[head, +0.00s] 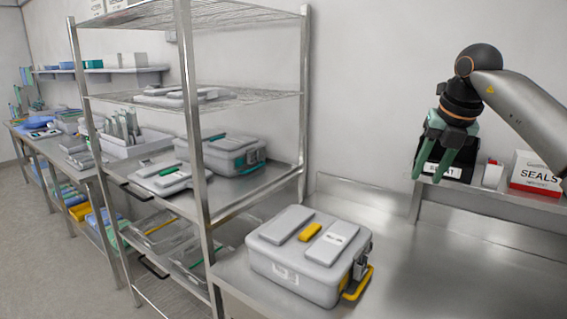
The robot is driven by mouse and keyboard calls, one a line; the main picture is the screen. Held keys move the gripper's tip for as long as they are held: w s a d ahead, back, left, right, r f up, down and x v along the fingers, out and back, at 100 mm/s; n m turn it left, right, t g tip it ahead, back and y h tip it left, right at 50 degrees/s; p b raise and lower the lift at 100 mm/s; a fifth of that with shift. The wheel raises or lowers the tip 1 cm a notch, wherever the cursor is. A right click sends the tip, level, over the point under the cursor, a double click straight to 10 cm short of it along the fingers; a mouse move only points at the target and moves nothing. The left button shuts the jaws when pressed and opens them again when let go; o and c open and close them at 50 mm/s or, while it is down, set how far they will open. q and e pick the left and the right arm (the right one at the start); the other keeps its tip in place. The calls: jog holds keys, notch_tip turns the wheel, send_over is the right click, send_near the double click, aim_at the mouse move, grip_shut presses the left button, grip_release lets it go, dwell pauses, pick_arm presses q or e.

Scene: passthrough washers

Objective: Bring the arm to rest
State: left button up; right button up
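My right arm (522,112) comes in from the right edge, raised above the steel counter. My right gripper (433,172) points down at its end, with green fingers in front of a dark box with a white label (446,169) on the small shelf. I cannot tell whether it touches that box, or whether the fingers are apart or closed. My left gripper is not in view.
A grey lidded case (310,252) with a yellow handle stands on the counter (420,270). The small shelf (485,200) also holds a white and red SEALS box (536,174). A wire rack (305,100) stands left. The counter right of the case is clear.

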jog(key=a+f+n+g+y, duration=0.15)
jog(key=a+f+y, duration=0.25)
jog(key=a+f, duration=0.5)
jog(key=a+f+n+y, duration=0.3)
jog(key=a+f, duration=0.3)
jog(key=a, duration=0.6)
jog(key=s+a+f+m+t+y, duration=0.1)
jog(key=s+a+f+m+y, duration=0.3)
jog(key=a, duration=0.3)
jog(key=s+a+f+m+y, duration=0.2)
jog(key=s+a+f+y, duration=0.15)
jog(key=a+y, duration=0.4)
jog(key=s+d+f+m+t+h, duration=0.3)
jog(key=d+f+m+t+h, duration=0.25)
jog(key=f+m, duration=0.4)
jog(key=s+d+f+m+t+h, duration=0.3)
jog(key=d+f+m+t+h, duration=0.3)
jog(key=m, duration=0.6)
jog(key=s+d+f+m+g+h, duration=0.2)
jog(key=s+d+f+m+g, duration=0.1)
jog(key=s+f, duration=0.4)
jog(key=s+d+f+m+g+h, duration=0.2)
jog(key=s+d+f+m+h, duration=0.1)
jog(key=s+f, duration=0.5)
jog(key=s+d+m, duration=0.1)
jog(key=s, duration=0.2)
jog(key=shift+s+d+g, duration=0.3)
jog(key=shift+d+g, duration=0.1)
